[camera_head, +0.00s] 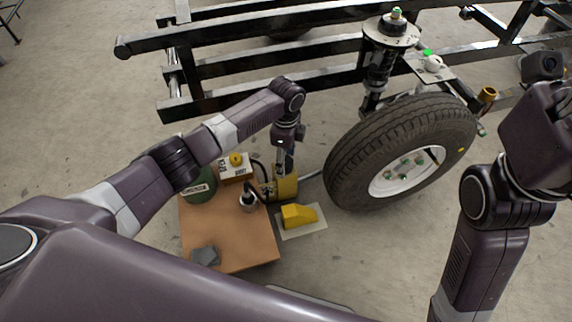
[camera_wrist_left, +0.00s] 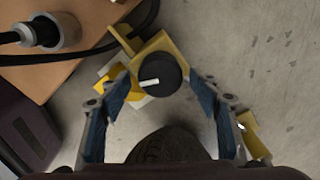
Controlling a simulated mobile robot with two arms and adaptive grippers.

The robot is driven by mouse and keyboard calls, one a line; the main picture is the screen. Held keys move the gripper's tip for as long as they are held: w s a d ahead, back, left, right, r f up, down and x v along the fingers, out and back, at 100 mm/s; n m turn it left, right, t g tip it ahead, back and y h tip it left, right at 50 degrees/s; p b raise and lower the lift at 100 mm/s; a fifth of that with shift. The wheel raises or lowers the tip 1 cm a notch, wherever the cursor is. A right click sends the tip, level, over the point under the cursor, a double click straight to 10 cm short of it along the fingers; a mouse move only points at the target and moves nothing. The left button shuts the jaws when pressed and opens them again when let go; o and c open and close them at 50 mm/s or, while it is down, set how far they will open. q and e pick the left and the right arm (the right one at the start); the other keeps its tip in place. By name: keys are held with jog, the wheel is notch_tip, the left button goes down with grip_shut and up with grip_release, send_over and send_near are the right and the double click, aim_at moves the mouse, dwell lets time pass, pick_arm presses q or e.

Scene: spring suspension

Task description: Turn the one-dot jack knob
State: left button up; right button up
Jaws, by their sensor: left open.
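A round black knob (camera_wrist_left: 157,75) with a white bar mark sits on the yellow jack (camera_wrist_left: 178,45) in the left wrist view. No dot can be made out on it. My left gripper (camera_wrist_left: 161,92) is open, with its blue fingers on either side of the knob and a gap at each side. In the head view the yellow jack (camera_head: 287,188) stands on the floor by the work table, and my left gripper (camera_head: 285,158) points down over it, hiding the knob. My right arm is at the right; its fingertips do not show.
A brown table (camera_head: 225,240) with a green round item (camera_head: 203,183), a box (camera_head: 235,166) and a black-capped plug (camera_head: 248,199) is beside the jack. A yellow wedge (camera_head: 298,215) lies in front. A large tire (camera_head: 400,150) and a black frame (camera_head: 270,60) stand beyond.

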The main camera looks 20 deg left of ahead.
pick_arm(q)
jog(key=shift+f, duration=0.5)
